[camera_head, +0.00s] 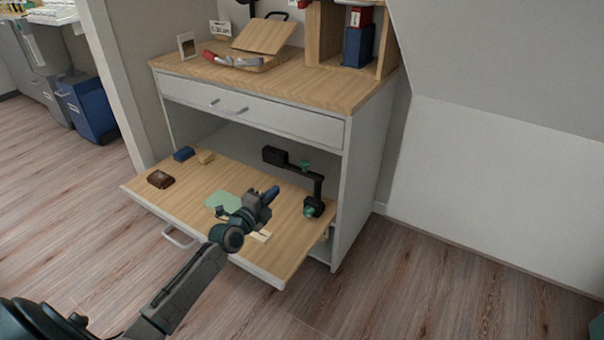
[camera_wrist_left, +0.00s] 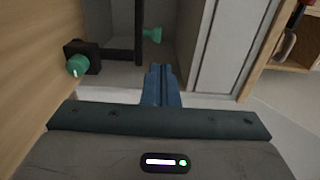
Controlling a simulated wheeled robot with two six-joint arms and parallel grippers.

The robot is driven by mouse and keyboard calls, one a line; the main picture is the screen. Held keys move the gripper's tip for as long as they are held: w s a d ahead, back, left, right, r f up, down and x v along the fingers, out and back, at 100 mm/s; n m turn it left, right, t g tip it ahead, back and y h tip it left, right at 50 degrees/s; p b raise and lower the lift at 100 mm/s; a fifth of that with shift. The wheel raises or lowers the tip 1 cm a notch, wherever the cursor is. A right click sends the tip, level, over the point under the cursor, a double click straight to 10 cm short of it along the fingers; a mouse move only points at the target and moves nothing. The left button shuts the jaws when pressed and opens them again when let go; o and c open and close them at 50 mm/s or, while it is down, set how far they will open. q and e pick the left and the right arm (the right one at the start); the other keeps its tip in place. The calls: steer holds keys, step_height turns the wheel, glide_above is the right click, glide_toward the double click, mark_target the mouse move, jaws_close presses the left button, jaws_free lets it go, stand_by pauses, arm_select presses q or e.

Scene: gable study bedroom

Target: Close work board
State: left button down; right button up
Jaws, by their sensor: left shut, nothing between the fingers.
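The work board (camera_head: 200,182) is a light wood flap that stands open, projecting out from the cabinet below its drawer. A silver bar handle (camera_head: 180,237) is on its front edge. My left gripper (camera_head: 272,192) appears over the right half of the board, its dark blue fingers shut and empty. In the left wrist view the shut fingers (camera_wrist_left: 160,75) point toward the cabinet's inside, and a wood surface, probably the board (camera_wrist_left: 28,60), fills the left side. Whether the gripper touches the board cannot be told. My arm hides part of the board's front edge. My right gripper is out of view.
On the board lie a brown block (camera_head: 160,179), a blue block (camera_head: 184,154), a small wooden block (camera_head: 205,157) and a green mat (camera_head: 222,200). A black jointed device with green knobs (camera_head: 314,206) stands at its right. The grey drawer (camera_head: 250,110) above is shut.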

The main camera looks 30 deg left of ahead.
mark_target(302, 165)
arm_select(q)
steer(key=w+b, duration=0.1)
steer(key=w, duration=0.3)
steer(key=w+b, duration=0.1)
steer(key=w, duration=0.3)
steer(key=w+d+b, duration=0.1)
steer(key=w, duration=0.3)
steer(key=shift+w+f, duration=0.1)
steer(key=shift+w, duration=0.5)
